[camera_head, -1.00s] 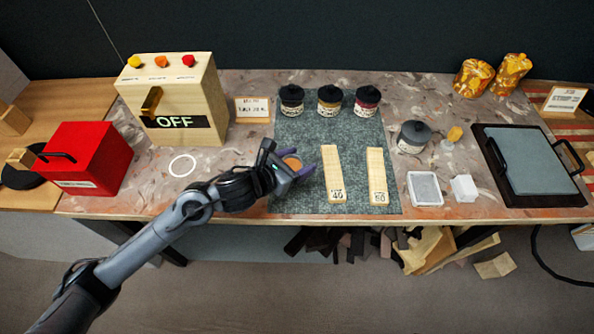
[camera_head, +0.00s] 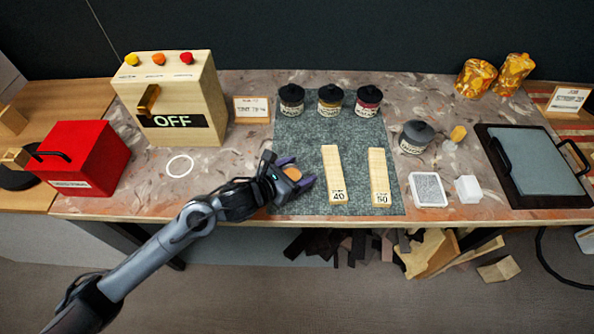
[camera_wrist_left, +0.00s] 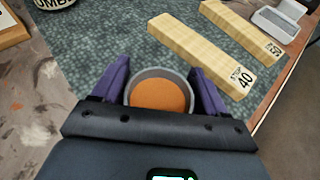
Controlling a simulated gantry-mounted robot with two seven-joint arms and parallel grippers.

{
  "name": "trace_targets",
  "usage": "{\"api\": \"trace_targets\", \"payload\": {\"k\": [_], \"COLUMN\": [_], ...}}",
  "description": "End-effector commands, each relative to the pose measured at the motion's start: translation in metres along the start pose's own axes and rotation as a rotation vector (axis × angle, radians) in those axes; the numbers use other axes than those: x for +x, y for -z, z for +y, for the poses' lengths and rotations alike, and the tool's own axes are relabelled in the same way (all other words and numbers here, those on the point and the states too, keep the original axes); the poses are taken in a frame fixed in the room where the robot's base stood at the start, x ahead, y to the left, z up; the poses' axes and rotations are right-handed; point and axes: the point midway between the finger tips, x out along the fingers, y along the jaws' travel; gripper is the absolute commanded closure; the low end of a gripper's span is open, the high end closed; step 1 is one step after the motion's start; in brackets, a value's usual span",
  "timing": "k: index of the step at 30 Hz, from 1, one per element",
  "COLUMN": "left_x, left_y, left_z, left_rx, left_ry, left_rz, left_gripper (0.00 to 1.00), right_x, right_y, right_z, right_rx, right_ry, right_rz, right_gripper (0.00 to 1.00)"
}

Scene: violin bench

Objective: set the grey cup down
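The grey cup (camera_wrist_left: 160,76) has a round rim and orange contents. It sits upright between the purple fingers of my left gripper (camera_wrist_left: 160,88) in the left wrist view, with a finger against each side. In the head view the left gripper (camera_head: 293,172) is over the front left part of the grey-green mat (camera_head: 310,135), and the cup's orange contents (camera_head: 294,174) show between its fingers. The cup's lower part is hidden, so I cannot tell whether it touches the mat. My right gripper is not in view.
Three lidded jars, one being this dark one (camera_head: 291,100), stand at the mat's back. A white ring (camera_head: 180,166) marks the bench at left.

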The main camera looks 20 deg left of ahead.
Motion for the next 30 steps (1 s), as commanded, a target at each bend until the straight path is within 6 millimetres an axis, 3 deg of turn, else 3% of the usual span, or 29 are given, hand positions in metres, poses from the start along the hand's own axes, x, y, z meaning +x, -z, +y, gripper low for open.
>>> {"api": "trace_targets", "payload": {"k": [3,16,30], "left_x": [0.000,-0.005,-0.087], "left_y": [0.000,-0.004,-0.003], "left_z": [0.000,0.001,0.000], "left_rx": [0.000,0.000,0.003], "left_ry": [0.000,-0.001,0.000], "left_rz": [0.000,0.001,0.004], "left_gripper": [0.12,0.12,0.12], "right_x": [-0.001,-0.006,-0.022], "right_y": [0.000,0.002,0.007], "right_z": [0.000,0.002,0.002], "right_rx": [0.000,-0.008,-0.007], "right_ry": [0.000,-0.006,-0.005], "right_rz": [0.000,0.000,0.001], "right_gripper": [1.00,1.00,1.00]}}
